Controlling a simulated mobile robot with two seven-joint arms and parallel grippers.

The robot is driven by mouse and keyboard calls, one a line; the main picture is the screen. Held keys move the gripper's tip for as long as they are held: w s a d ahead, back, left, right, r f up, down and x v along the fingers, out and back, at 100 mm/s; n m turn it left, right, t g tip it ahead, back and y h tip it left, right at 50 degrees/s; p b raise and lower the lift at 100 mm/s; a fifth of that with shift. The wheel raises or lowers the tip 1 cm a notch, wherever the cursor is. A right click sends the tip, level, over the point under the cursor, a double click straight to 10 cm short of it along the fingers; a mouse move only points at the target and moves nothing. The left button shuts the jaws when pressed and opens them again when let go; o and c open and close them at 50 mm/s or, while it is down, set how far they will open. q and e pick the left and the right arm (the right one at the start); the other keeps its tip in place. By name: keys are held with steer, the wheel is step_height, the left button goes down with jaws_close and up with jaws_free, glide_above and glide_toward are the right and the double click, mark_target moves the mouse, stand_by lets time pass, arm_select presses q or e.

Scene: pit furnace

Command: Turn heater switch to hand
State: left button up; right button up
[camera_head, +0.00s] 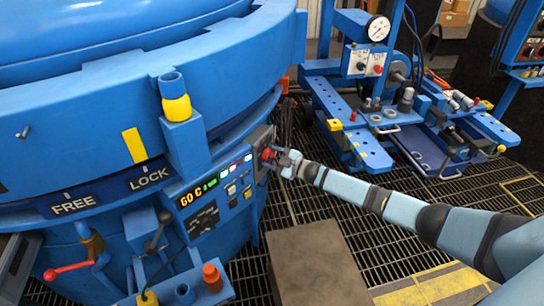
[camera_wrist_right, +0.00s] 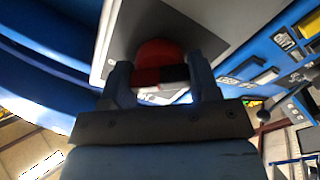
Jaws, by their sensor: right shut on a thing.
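The heater switch is a red knob (camera_head: 268,154) on a dark plate at the right end of the blue control panel (camera_head: 203,222) on the furnace. In the right wrist view the red knob (camera_wrist_right: 152,76) sits between the fingers, in front of a grey plate (camera_wrist_right: 165,28). My right gripper (camera_head: 279,158) has reached the panel from the right and is shut on the knob; it fills the lower middle of the right wrist view (camera_wrist_right: 160,85). The knob's pointer and any position labels are hidden or too small to read. My left gripper is not in view.
The panel has a lit display (camera_head: 198,193) and several small buttons. The blue furnace (camera_head: 90,110) fills the left side, with a red-handled lever (camera_head: 70,269) below. A grey box (camera_head: 317,262) stands under my right arm. A blue cart with a gauge (camera_head: 378,28) stands at the back right.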

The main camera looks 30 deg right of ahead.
stand_by(0.3)
steer(key=o, duration=0.9)
steer(key=shift+s+d, duration=0.1)
arm_select(q)
steer(key=p, duration=0.2)
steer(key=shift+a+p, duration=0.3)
arm_select(e)
steer(key=v, duration=1.3)
steer(key=shift+s+d, duration=0.2)
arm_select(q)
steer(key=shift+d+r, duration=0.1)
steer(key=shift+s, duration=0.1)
